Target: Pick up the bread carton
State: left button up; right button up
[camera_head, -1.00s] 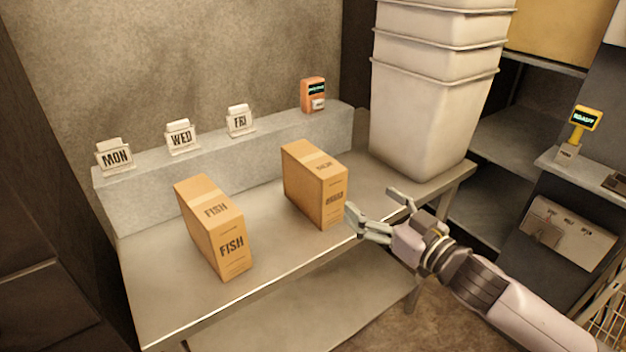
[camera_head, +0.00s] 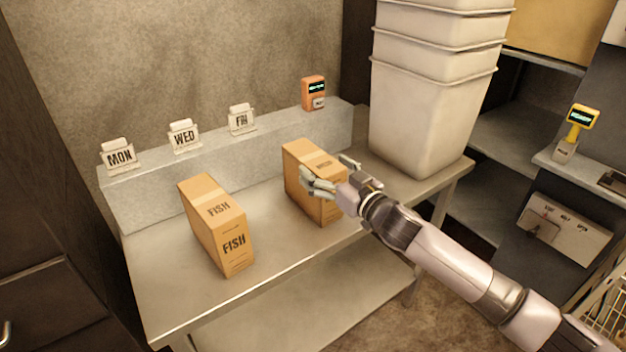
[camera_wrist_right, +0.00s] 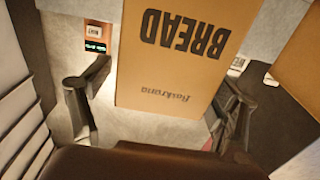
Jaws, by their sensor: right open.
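The bread carton (camera_head: 304,160) is a tan box standing upright on the metal table, right of the fish carton. My right gripper (camera_head: 332,172) is at its front right side and hides part of its front face. In the right wrist view the carton (camera_wrist_right: 185,55) shows "BREAD" upside down. The fingers of my right gripper (camera_wrist_right: 160,105) are open, one on each side of the carton. I cannot tell whether they touch it. My left gripper is not in view.
A fish carton (camera_head: 215,225) stands to the left on the table (camera_head: 180,305). A grey ledge (camera_head: 240,158) behind holds MON, WED and FRI cards and an orange device (camera_head: 313,92). Stacked white bins (camera_head: 425,100) stand close on the right. The table's front left is clear.

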aim_at(318, 160)
jog(key=shift+x, duration=1.55)
jog(key=shift+s, duration=0.1)
jog(key=shift+c, duration=0.2)
